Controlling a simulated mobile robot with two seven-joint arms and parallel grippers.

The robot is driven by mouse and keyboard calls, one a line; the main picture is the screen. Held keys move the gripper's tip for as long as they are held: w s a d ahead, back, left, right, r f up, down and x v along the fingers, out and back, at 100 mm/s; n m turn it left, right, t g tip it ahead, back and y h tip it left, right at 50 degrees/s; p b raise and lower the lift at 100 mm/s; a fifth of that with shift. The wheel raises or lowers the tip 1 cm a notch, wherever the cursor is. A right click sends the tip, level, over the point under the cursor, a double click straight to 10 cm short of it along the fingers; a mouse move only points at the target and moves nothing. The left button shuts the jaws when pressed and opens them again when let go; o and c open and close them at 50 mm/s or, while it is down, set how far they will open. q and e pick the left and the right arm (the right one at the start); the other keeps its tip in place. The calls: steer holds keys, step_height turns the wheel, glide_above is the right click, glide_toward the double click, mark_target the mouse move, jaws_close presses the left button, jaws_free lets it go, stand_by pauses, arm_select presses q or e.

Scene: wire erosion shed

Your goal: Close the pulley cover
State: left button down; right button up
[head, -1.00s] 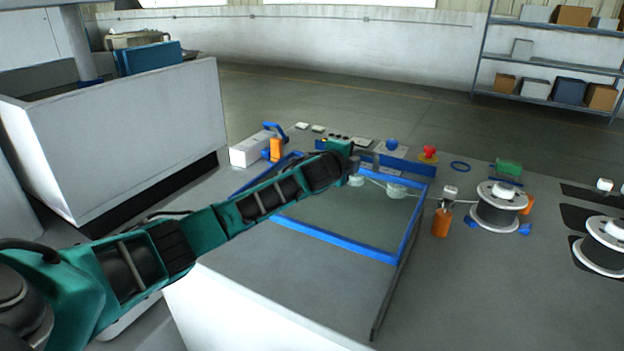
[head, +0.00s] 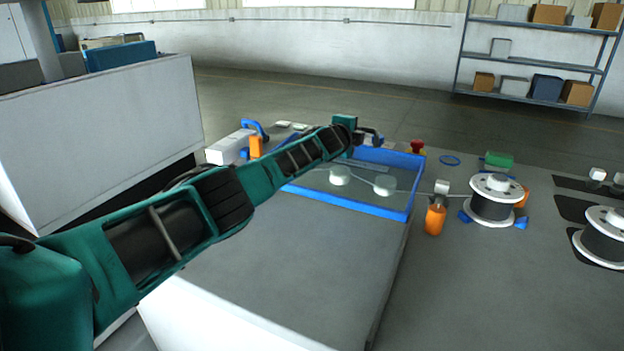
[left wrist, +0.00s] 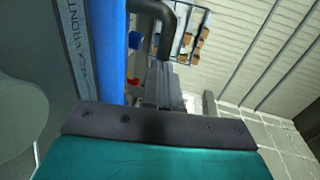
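The pulley cover is a clear panel in a blue frame (head: 345,205) on the grey bench in the head view. Two pale pulleys (head: 385,185) show through it. Whether the cover lies flat or tilted is hard to tell. My left gripper (head: 370,138) is at the cover's far edge. In the left wrist view, a blue frame bar (left wrist: 113,50) runs along the left, and a dark bent bar (left wrist: 165,30) meets my grey fingertips (left wrist: 162,70). The fingers look close together, but whether they are shut on the bar is unclear. My right gripper is out of view.
A red knob (head: 417,146) stands beyond the cover's right corner. An orange bottle (head: 435,219) and a wire spool (head: 492,200) stand to the right. A white box (head: 230,147) and an orange item (head: 256,146) stand left. The near bench top is clear.

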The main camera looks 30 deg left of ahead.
arm_select(q)
steer(key=shift+w+b, duration=0.3)
steer(key=shift+w, duration=0.35)
steer(key=shift+r, duration=0.2)
